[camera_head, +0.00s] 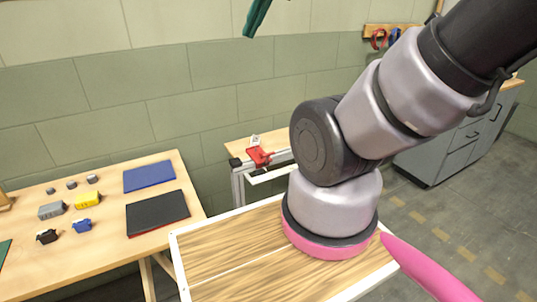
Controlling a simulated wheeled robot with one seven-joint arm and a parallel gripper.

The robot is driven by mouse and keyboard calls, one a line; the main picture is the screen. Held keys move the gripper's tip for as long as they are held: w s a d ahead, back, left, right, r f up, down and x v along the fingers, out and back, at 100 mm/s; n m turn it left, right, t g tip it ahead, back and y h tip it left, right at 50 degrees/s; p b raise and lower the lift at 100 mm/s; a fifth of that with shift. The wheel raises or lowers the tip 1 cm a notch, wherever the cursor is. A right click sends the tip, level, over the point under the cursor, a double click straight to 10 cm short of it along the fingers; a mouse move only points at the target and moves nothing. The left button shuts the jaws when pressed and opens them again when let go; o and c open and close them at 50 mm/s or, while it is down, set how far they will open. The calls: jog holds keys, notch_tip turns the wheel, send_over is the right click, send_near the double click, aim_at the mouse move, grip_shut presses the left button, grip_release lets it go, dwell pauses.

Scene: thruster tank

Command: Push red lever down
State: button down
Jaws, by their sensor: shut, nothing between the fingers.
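The red lever (259,156) is on a small fixture behind the wooden top, left of my arm. It stands at the edge of a light wooden ledge, with a small white piece beside it. The lever is small in view, so its exact angle is hard to tell. A dark teal tip that appears to be my gripper (254,18) hangs from the top edge of the picture, shut and empty. It is in the air, well apart from the lever. The rest of the gripper is out of view above.
A white-edged wooden top (220,255) is in front, with my arm's pink-ringed base over it. The left table (105,245) holds a blue panel (149,176), a black panel (157,212) and several small blocks. Grey cabinets (455,145) stand back right.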

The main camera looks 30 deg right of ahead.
jog(key=w+d+f+n+g, duration=0.1)
jog(key=w+d+f+g, duration=0.15)
jog(key=w+f, duration=0.5)
jog(key=n+g+h, duration=0.2)
jog(key=n+g, duration=0.2)
send_over(269, 154)
notch_tip(269, 154, down, 28)
jog(key=shift+s+d+f+t, duration=0.1)
jog(key=shift+s+t, duration=0.15)
jog(key=shift+s, duration=0.2)
jog(key=shift+f, duration=0.1)
jog(key=shift+w+f, duration=0.2)
jog(key=shift+f, duration=1.5)
jog(key=shift+w+f, duration=0.15)
jog(key=shift+f, duration=1.5)
